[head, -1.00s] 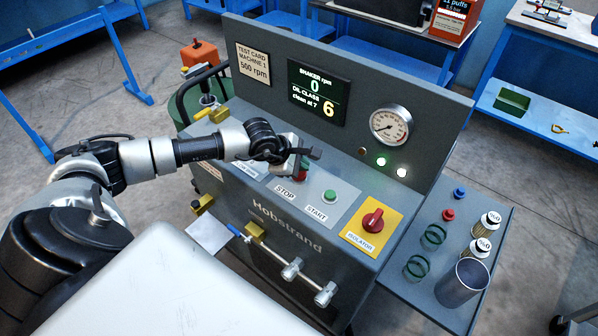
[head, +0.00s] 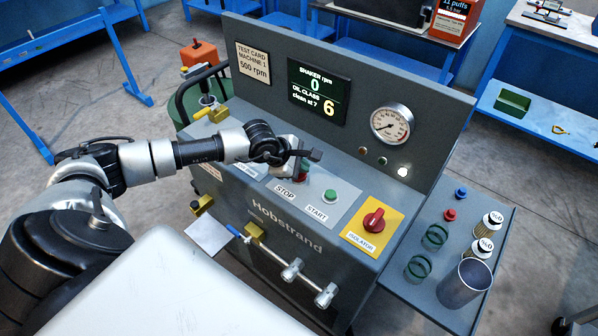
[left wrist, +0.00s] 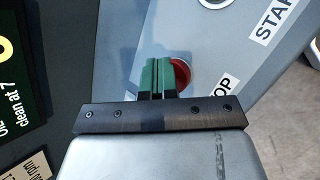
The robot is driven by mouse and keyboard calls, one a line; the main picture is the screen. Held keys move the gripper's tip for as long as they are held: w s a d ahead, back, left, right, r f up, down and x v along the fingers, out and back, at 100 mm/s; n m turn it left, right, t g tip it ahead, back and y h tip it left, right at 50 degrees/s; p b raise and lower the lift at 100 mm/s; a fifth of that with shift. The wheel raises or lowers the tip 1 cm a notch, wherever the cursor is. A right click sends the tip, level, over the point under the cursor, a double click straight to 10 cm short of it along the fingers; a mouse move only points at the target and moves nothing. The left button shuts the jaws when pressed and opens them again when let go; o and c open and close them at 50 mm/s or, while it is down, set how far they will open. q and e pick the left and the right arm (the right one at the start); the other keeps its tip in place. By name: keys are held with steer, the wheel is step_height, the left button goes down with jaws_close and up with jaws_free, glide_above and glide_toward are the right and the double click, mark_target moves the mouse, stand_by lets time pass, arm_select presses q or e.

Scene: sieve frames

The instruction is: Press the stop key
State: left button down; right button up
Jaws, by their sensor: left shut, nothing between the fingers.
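The red stop key (head: 303,178) sits above the STOP label on the machine's sloped panel, mostly hidden by my left gripper (head: 304,165) in the head view. In the left wrist view the key (left wrist: 183,74) shows as a red round beside and partly behind the green fingertips (left wrist: 158,76). The left fingers are shut together, empty, and point down at the key. They look in contact with it or very near; I cannot tell how far it is pressed. My right gripper is not in view.
The green start key (head: 330,196) lies just right of the stop key. The red isolator knob (head: 373,220) is farther right on a yellow plate. The display (head: 319,92) reads shaker 0 rpm. A gauge (head: 392,124) and lamps stand behind; the white lamp (head: 403,171) is lit.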

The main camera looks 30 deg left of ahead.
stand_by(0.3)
arm_select(q)
steer(key=shift+r+p, duration=0.4)
steer(key=shift+r, duration=0.45)
steer(key=shift+r+p, duration=1.35)
steer(key=shift+r, duration=1.2)
